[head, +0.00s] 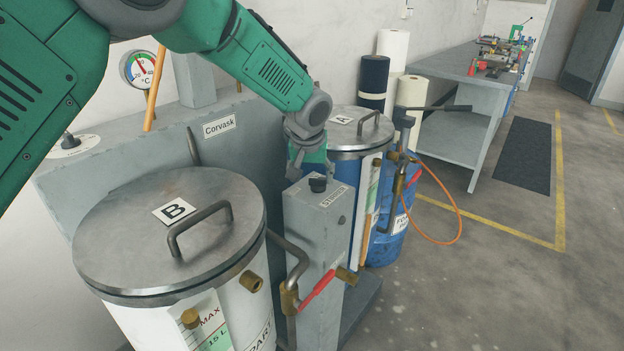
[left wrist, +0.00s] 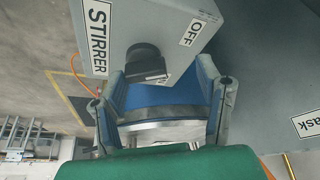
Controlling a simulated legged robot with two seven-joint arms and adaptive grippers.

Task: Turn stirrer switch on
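The stirrer switch is a black knob (head: 318,184) on top of a grey box (head: 318,235) labelled STIRRER, between drums B and A. In the left wrist view the knob (left wrist: 146,62) sits between the STIRRER label (left wrist: 97,38) and the OFF label (left wrist: 192,32). My left gripper (head: 311,170) is just above and behind the knob in the head view, pointing down. In the left wrist view its two fingers (left wrist: 162,78) are spread apart with nothing held between them. The knob appears close to the fingertips; I cannot tell whether they touch. My right gripper is not in view.
Drum B (head: 130,240) with its lid handle stands left of the box, drum A (head: 345,140) behind it. Pipes with a red lever (head: 318,290) are at the box's front. A blue barrel (head: 395,230) and orange hose (head: 458,215) are right. The floor further right is clear.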

